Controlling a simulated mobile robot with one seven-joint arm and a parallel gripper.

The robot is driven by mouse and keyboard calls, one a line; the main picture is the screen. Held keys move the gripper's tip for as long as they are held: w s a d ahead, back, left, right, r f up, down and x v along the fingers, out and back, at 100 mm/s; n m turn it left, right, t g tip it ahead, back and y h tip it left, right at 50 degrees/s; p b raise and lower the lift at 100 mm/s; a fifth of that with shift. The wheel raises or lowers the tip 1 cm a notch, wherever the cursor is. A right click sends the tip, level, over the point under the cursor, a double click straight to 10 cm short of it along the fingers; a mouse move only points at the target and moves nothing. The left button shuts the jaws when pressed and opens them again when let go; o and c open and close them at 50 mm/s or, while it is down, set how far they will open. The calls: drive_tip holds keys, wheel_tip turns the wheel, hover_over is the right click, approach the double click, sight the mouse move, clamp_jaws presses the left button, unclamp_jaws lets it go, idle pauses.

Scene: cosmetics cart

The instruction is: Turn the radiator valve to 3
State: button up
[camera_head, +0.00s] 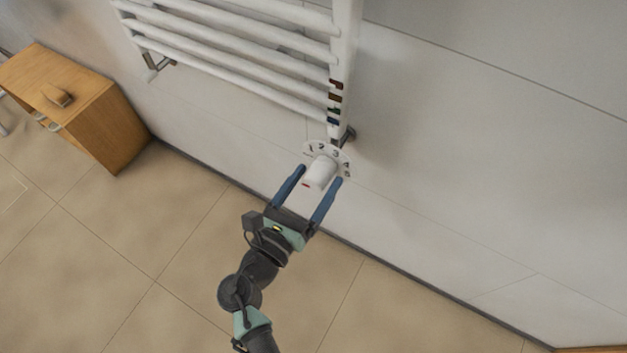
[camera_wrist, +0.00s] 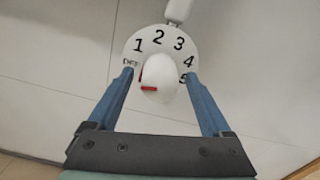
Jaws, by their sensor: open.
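The white radiator valve knob (camera_head: 320,172) sticks out from a round white dial plate (camera_head: 341,156) below the towel radiator (camera_head: 346,60). In the wrist view the plate (camera_wrist: 159,38) reads OFF, 1, 2, 3, 4, 5 from left to right. The knob (camera_wrist: 162,82) has a red mark on its left side, towards OFF, and a red stripe near its front. My gripper (camera_head: 319,175) is open, with one blue finger on each side of the knob. In the wrist view the gripper (camera_wrist: 158,73) shows gaps beside the knob; contact is not visible.
A wooden cabinet (camera_head: 125,118) with a small brown object (camera_head: 57,95) on top stands at the left. Coloured bands mark the radiator's upright just above the valve. The tiled wall to the right is bare, and the floor below is clear.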

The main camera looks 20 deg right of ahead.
clamp_jaws()
drive_tip(key=shift+m, duration=0.4)
drive_tip(key=m, duration=0.4)
drive_tip(key=shift+f+m+b, duration=0.1)
drive_tip(key=shift+m+b, duration=0.2)
drive_tip(key=shift+m, duration=0.1)
drive_tip(key=m+b, duration=0.2)
drive_tip(key=m, duration=0.4)
drive_tip(key=shift+f, duration=0.1)
drive_tip(key=m+b, duration=0.3)
drive_tip(key=m, duration=0.3)
drive_tip(key=shift+m+b, duration=0.35)
drive_tip(key=shift+m, duration=0.05)
drive_tip(key=m+b, duration=0.2)
drive_tip(key=m, duration=0.1)
drive_tip(key=shift+m+b, duration=0.35)
drive_tip(key=shift+m, duration=0.05)
drive_tip(key=shift+m+b, duration=0.45)
drive_tip(key=shift+m, duration=0.35)
